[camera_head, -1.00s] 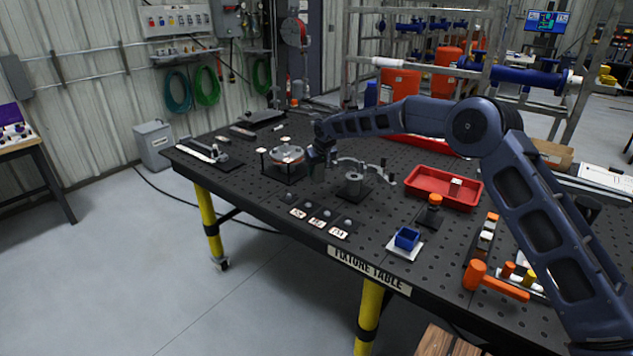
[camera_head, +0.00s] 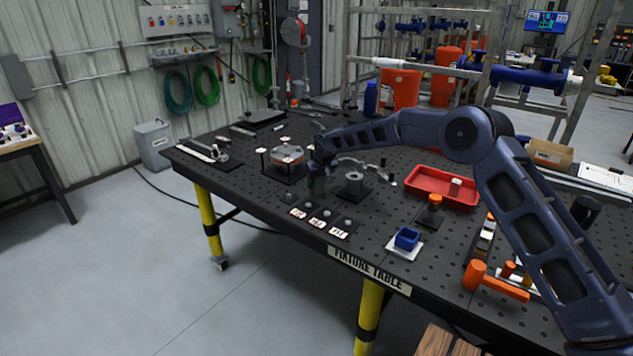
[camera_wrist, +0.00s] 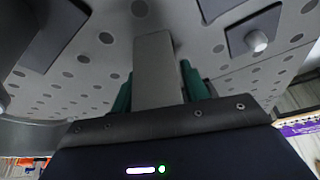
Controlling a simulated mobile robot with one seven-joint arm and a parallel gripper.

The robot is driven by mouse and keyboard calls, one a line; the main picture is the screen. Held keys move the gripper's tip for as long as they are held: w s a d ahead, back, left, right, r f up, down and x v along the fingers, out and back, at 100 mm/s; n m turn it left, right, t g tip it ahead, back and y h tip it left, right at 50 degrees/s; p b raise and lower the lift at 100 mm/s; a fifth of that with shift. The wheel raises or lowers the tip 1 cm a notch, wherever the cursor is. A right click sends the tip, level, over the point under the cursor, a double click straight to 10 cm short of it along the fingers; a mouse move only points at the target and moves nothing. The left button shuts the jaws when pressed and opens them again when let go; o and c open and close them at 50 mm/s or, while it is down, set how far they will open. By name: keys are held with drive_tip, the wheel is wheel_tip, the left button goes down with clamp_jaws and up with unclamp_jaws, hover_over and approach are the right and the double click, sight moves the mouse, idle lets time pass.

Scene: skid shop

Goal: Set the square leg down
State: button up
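My gripper (camera_head: 317,184) is low over the black fixture table (camera_head: 265,200), between the round disc fixture and the grey cylinder. In the wrist view, its green fingers (camera_wrist: 158,88) stand on both sides of a pale grey square leg (camera_wrist: 153,62) and appear closed on it. The leg reaches out past the fingers toward the perforated table top. I cannot tell whether its far end touches the table. In the head view, the leg is mostly hidden by the gripper.
A disc fixture (camera_head: 287,154) stands just left of the gripper, and a grey cylinder (camera_head: 353,182) on a dark pad just right. Labelled pads with knobs (camera_head: 320,221) lie in front.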

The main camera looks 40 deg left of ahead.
drive_tip(key=shift+o, duration=0.9)
drive_tip(key=shift+r, duration=0.2)
drive_tip(key=v, duration=1.2)
